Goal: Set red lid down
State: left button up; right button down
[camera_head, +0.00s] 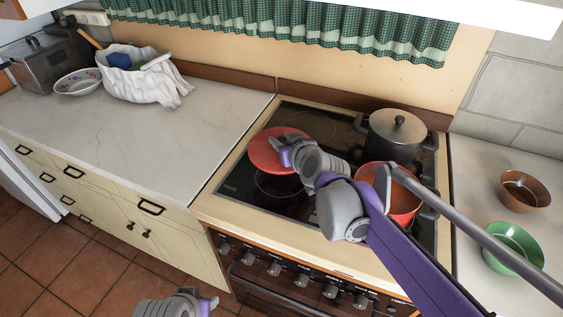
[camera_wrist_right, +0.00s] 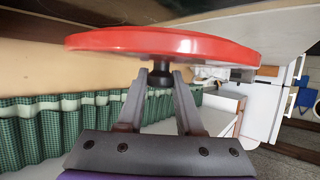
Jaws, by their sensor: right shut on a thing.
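The red lid (camera_head: 268,155) is over the left part of the black cooktop (camera_head: 236,182), held roughly flat. My right gripper (camera_head: 282,143) is shut on its dark knob. In the right wrist view the red lid (camera_wrist_right: 165,43) spans the top, with the knob (camera_wrist_right: 160,72) between the fingertips of my right gripper (camera_wrist_right: 160,82). I cannot tell whether the lid touches the cooktop. An open red pot (camera_head: 403,203) stands on the right of the cooktop, partly hidden by my right arm. My left gripper (camera_head: 195,302) is low at the bottom edge, apart from everything; its jaws are unclear.
A lidded steel pot (camera_head: 394,138) stands at the back right of the stove. Brown (camera_head: 525,190) and green (camera_head: 513,248) bowls sit on the right counter. The left counter (camera_head: 190,130) is mostly clear, with a white cloth-lined basket (camera_head: 135,80) and a patterned bowl (camera_head: 76,84) at its back.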

send_over(282, 176)
notch_tip(282, 176, down, 5)
jog(key=shift+s+a+r+b, duration=0.1)
jog(key=shift+s+r+b, duration=0.1)
jog(key=shift+b, duration=0.1)
jog(key=shift+w+f+b, duration=0.15)
jog(key=shift+f+b, duration=0.2)
jog(key=shift+f, duration=2.05)
jog(key=shift+f, duration=0.1)
jog(key=c, duration=0.6)
grip_release()
jog(key=shift+o, duration=0.2)
jog(key=shift+r, duration=0.2)
jog(key=p+v, duration=0.1)
jog(key=v, duration=1.1)
jog(key=shift+f, duration=0.15)
